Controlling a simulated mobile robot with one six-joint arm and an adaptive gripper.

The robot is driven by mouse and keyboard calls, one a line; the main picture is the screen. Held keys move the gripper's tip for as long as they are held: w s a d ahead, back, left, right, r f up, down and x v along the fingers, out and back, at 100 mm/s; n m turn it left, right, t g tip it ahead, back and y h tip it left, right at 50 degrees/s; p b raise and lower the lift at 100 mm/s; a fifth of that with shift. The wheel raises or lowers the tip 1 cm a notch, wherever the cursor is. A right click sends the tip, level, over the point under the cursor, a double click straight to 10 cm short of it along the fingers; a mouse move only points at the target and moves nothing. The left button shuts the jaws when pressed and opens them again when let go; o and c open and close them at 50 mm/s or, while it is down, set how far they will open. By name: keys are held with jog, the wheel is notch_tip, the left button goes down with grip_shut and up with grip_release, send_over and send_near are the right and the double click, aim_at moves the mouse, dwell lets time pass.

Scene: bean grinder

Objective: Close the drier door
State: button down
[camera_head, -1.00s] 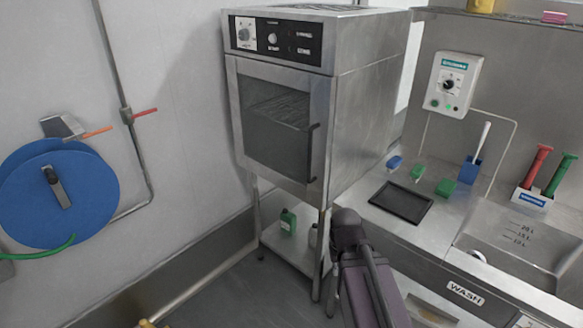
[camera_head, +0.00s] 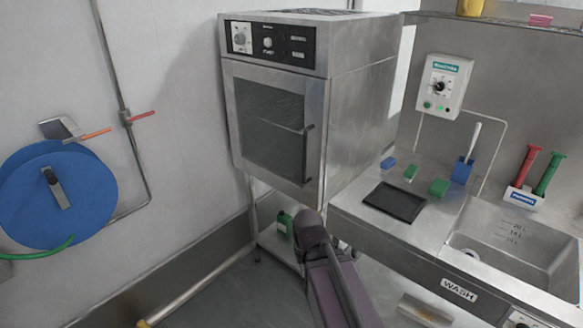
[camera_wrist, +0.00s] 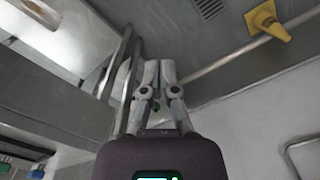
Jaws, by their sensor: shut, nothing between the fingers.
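The drier (camera_head: 362,110) is a steel cabinet with a dark window, standing on a legged stand in the head view. Its door (camera_head: 272,122) looks flush with the front; I cannot tell whether a small gap remains. The dark vertical handle (camera_head: 308,153) is on the door's right side. My arm reaches up from the bottom to just below the door's lower right corner. My gripper is hidden in the head view. In the wrist view my gripper (camera_wrist: 158,68) has its fingers together with nothing between them. No door shows clearly there.
A steel counter with a black tray (camera_head: 394,202) and a sink (camera_head: 505,250) stands right of the drier. A blue hose reel (camera_head: 85,205) hangs on the left wall. A green bottle (camera_head: 285,221) sits under the drier. A yellow cone (camera_wrist: 268,20) shows in the wrist view.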

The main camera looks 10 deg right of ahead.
jog(key=shift+w, duration=0.1)
jog(key=w+r+n+t+h+b, duration=0.1)
jog(key=w+r+h, duration=0.1)
jog(key=w+h, duration=0.4)
jog(key=w+r+n+t+h+b, duration=0.1)
jog(key=w+r+n+h, duration=0.15)
jog(key=w, duration=0.55)
jog(key=w+a+r+n+t+h, duration=0.1)
jog(key=w+a+r+t+h, duration=0.4)
jog(key=w+a+r+h, duration=0.2)
jog(key=w+a+r, duration=0.2)
jog(key=a+r, duration=0.1)
jog(key=r, duration=0.1)
jog(key=shift+w+r+n+t+h+b, duration=0.3)
jog(key=shift+w+n+t+h, duration=0.05)
jog(key=shift+t, duration=0.05)
jog(key=shift+d, duration=0.1)
